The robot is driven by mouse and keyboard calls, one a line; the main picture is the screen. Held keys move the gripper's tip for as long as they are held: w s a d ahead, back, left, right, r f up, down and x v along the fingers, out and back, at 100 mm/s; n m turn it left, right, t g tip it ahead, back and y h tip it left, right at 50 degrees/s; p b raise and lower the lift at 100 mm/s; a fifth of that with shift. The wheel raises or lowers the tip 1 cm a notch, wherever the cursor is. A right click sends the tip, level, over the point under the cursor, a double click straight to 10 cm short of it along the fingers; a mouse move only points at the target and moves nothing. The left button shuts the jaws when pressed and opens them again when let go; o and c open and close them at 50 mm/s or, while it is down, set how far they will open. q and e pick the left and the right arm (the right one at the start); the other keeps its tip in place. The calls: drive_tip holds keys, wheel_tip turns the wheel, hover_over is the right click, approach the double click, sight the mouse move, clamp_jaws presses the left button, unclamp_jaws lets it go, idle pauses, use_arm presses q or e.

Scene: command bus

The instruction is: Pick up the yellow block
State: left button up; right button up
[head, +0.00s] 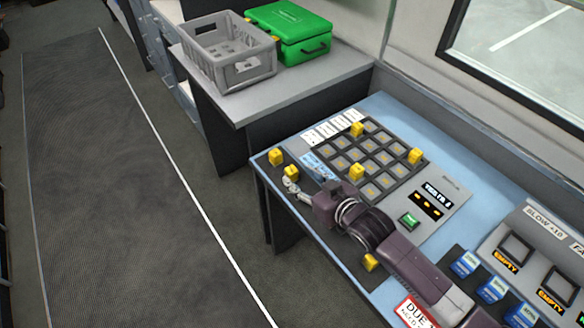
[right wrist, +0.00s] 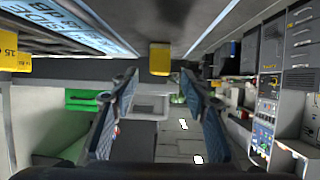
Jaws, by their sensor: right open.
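Several yellow blocks lie on the blue-topped console. One yellow block (head: 275,157) is at its near-left corner, and a second yellow block (head: 291,172) is just beside my right gripper (head: 290,187). More sit on the button grid (head: 372,189), such as a yellow block (head: 356,171). Another yellow block (head: 370,262) is beside my right arm. In the right wrist view, my right gripper (right wrist: 158,95) is open and empty. A yellow block (right wrist: 159,58) shows beyond the gap between its fingers, not touching them. Another yellow block (right wrist: 14,50) is at the left edge. My left gripper is not in view.
A grey crate (head: 228,72) and a green case (head: 292,45) stand on a grey side table (head: 232,107) behind the console. A green button (head: 409,221) and several blue blocks (head: 463,264) are to the right. The floor (head: 125,180) at left is clear.

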sight(293, 172)
drive_tip(key=shift+w+a+f, duration=0.1)
drive_tip(key=shift+w+a, duration=0.35)
drive_tip(key=p+x, duration=0.1)
drive_tip(key=x, duration=0.3)
drive_tip(key=shift+d+f, duration=0.1)
drive_tip(key=shift+d, duration=0.1)
drive_tip(key=shift+w+a+f, duration=0.1)
drive_tip(key=shift+w, duration=0.05)
drive_tip(key=c, duration=0.8)
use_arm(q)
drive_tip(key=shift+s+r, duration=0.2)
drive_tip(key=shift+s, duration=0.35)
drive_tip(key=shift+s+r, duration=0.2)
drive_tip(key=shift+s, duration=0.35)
use_arm(e)
clamp_jaws()
